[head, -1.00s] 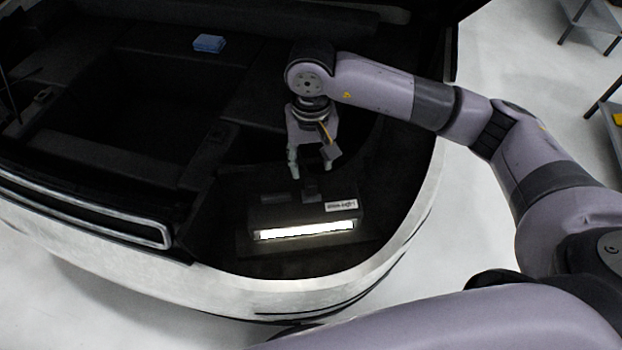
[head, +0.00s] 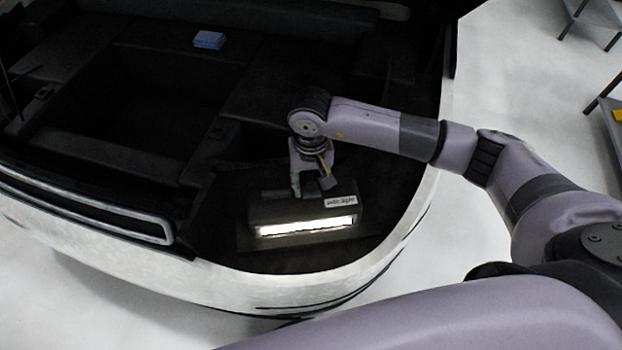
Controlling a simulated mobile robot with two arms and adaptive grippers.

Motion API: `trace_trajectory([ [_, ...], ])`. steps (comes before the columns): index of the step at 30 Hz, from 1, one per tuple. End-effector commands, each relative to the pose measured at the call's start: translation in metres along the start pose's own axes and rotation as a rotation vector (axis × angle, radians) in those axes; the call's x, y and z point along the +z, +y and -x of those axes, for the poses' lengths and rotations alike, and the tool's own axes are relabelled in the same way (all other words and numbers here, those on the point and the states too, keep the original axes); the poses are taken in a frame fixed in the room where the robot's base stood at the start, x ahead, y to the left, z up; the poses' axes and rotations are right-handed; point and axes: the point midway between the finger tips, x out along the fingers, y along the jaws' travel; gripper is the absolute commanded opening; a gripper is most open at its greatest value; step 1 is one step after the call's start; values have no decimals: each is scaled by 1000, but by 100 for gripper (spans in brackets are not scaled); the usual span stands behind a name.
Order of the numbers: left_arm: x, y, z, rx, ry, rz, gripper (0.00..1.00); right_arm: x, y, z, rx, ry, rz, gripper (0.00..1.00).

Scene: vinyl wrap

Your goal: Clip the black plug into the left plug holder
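A dark box with a lit white strip (head: 306,227) and a small white label (head: 339,201) sits in the right part of the car's open compartment. My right gripper (head: 311,190) points down at the top of this box, at its back edge. Its fingertips are at the place where a small dark block stood up. That block may be the black plug, but the fingers now cover it, and I cannot tell whether they grip it. A flat dark piece (head: 270,194) lies on the box top, left of the fingers. I cannot make out the left plug holder. My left gripper is out of view.
The compartment is black, with a deep recess (head: 125,110) at left. A blue folded cloth (head: 208,40) lies at the back. The car's pale curved rim (head: 290,290) borders the front and right. Shelving (head: 610,110) stands at far right.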

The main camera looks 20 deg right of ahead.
Motion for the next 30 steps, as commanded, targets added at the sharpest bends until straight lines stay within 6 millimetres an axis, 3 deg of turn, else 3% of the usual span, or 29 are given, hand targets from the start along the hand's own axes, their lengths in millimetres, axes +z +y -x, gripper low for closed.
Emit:
trace_trajectory([
  [18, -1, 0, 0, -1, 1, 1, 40, 0, 0, 0, 0, 0, 0, 0],
  [20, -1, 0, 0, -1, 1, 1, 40, 0, 0, 0, 0, 0, 0, 0],
  [21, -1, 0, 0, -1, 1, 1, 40, 0, 0, 1, 0, 0, 0, 19],
  [30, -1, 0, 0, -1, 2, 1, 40, 0, 0, 1, 0, 0, 0, 0],
])
